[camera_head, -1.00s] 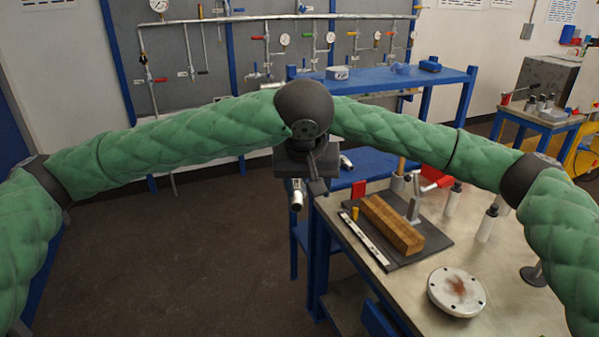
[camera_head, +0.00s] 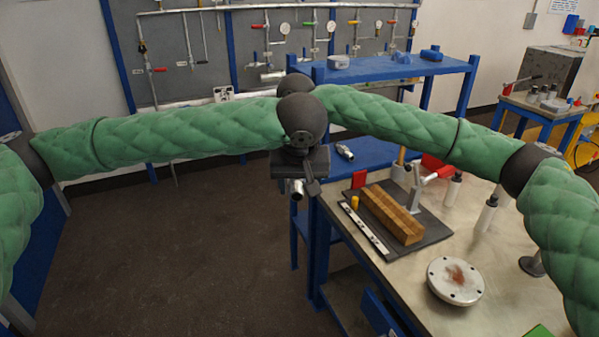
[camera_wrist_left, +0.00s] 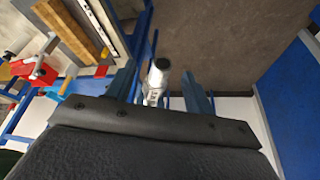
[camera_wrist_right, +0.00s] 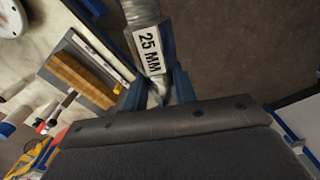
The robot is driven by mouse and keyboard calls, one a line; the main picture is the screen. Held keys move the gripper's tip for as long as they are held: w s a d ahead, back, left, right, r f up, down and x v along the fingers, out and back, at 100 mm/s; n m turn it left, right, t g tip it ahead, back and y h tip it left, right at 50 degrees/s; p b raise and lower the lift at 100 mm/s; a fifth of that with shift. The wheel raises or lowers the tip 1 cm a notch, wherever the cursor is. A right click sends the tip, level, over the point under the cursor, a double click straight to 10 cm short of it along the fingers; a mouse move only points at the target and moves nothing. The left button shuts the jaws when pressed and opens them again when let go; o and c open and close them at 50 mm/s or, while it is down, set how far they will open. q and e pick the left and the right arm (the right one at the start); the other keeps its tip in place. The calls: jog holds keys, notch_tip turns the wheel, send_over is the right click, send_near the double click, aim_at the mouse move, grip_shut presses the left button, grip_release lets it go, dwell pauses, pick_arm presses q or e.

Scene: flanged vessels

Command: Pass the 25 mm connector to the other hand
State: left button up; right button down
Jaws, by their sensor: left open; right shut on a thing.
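The 25 mm connector is a silvery metal piece with a white "25 MM" label, clearest in the right wrist view (camera_wrist_right: 148,42). My right gripper (camera_wrist_right: 158,88) is shut on its narrower end. In the left wrist view the connector (camera_wrist_left: 157,82) points up between the spread fingers of my left gripper (camera_wrist_left: 160,88), which is open around it; I cannot tell if a finger touches it. In the head view the connector's end (camera_head: 297,187) hangs below my left gripper (camera_head: 303,186). My right gripper is hidden there behind the left wrist.
A workbench at right carries a wooden block (camera_head: 392,214) on a dark mat (camera_head: 432,236), a round flange (camera_head: 455,280) and several bottles. Another metal fitting (camera_head: 345,152) lies on a blue surface behind. Open floor (camera_head: 180,250) lies at left.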

aim_at(299, 199)
pick_arm(q)
jog(key=shift+x, duration=1.95)
grip_shut()
pick_arm(e)
jog(key=c, duration=1)
grip_release()
jog(key=shift+c, duration=0.2)
